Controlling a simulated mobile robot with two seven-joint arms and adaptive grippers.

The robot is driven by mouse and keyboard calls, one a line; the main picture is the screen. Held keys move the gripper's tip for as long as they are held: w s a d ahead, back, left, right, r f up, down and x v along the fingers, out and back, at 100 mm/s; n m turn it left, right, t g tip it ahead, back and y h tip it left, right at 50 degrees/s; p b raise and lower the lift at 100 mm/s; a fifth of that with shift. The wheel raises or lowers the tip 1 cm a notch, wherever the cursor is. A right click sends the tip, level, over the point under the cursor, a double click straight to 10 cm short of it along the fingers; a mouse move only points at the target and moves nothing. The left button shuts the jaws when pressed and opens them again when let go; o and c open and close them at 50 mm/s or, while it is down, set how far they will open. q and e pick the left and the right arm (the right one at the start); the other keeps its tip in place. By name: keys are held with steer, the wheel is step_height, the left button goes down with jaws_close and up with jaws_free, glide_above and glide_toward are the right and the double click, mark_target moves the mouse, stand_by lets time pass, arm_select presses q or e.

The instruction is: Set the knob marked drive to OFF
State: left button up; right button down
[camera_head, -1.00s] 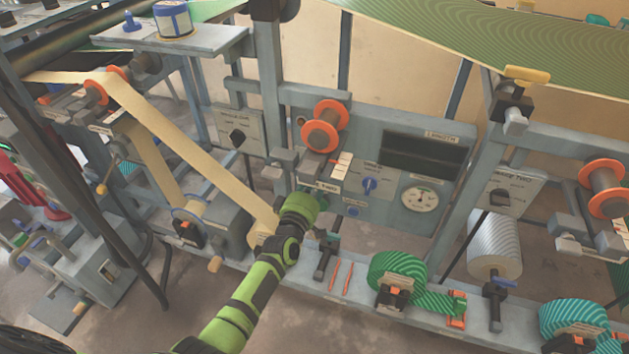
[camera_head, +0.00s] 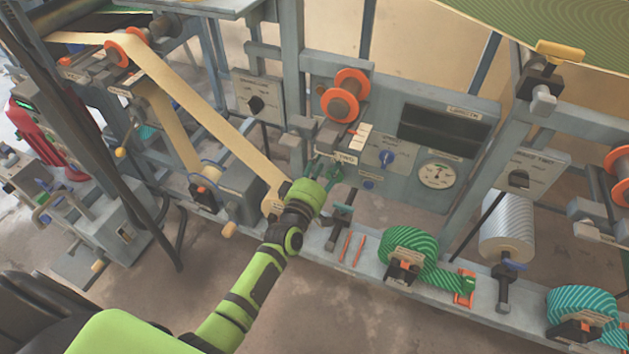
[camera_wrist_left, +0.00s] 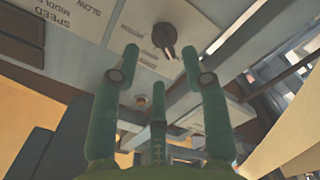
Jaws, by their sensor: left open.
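My left gripper (camera_head: 325,168) is open and empty in front of the machine's middle panel, below an orange-flanged spool. In the left wrist view its green fingers (camera_wrist_left: 160,52) point at a pale plate with a dark knob (camera_wrist_left: 163,38), which lies just past the fingertips; I see no contact. In the head view a blue knob (camera_head: 386,157) and black knobs on the left panel (camera_head: 256,104) and right panel (camera_head: 518,179) show. I cannot read which one is marked drive. My right gripper is not in view.
A tan web (camera_head: 200,110) runs down just left of my gripper. The orange spool (camera_head: 345,95) and a dial gauge (camera_head: 437,175) are on the middle panel. A green roll (camera_head: 410,250) stands on the lower rail (camera_head: 365,262). The floor in front is clear.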

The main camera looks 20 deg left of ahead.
arm_select(q)
steer(key=s, duration=0.6)
steer(key=shift+s, duration=0.35)
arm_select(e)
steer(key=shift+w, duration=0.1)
arm_select(q)
steer(key=shift+a, duration=0.1)
